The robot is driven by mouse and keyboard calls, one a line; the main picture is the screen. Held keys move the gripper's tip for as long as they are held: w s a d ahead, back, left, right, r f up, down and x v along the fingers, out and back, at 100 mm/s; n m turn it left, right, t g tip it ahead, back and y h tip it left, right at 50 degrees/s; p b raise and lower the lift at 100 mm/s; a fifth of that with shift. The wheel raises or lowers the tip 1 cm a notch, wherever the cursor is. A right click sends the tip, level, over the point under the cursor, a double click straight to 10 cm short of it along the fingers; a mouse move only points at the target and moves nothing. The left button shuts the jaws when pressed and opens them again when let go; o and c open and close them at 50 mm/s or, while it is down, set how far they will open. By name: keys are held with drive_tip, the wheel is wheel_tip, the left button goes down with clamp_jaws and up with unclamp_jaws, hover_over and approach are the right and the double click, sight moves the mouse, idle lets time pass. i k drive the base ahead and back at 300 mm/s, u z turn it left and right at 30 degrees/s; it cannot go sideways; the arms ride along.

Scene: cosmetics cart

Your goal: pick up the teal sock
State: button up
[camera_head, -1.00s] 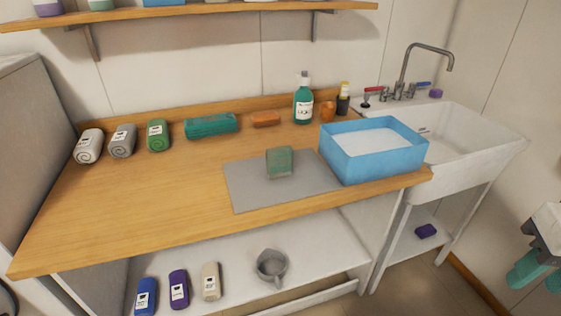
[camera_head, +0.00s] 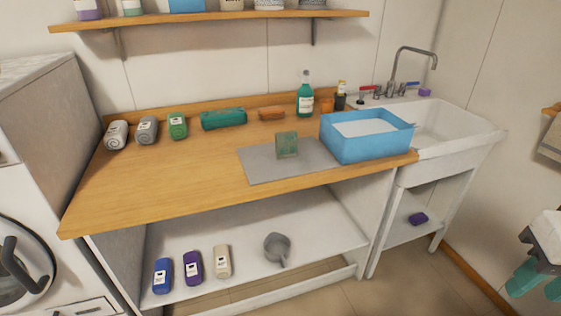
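I see no item that is clearly a sock. A long teal item (camera_head: 223,119), perhaps cloth or a case, lies at the back of the wooden counter (camera_head: 165,180); I cannot tell what it is. My gripper (camera_head: 536,289) shows at the lower right edge, partly cut off by the frame. Its two teal fingers are apart, with nothing visible between them. It is far from the counter items.
A green block (camera_head: 287,145) stands on a grey mat (camera_head: 262,170), beside a blue bin (camera_head: 367,148). A green bottle (camera_head: 305,100) stands behind. A lower shelf (camera_head: 320,232) holds bottles and a grey pot (camera_head: 277,248). The left counter middle is clear.

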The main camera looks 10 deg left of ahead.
sight(286, 142)
drive_tip(key=z, duration=0.05)
drive_tip(key=k, duration=0.7)
drive_tip(key=u, duration=1.05)
drive_tip(key=i, duration=1.3)
drive_tip(key=z, duration=0.55)
drive_tip(key=i, duration=0.6)
drive_tip(key=z, duration=0.55)
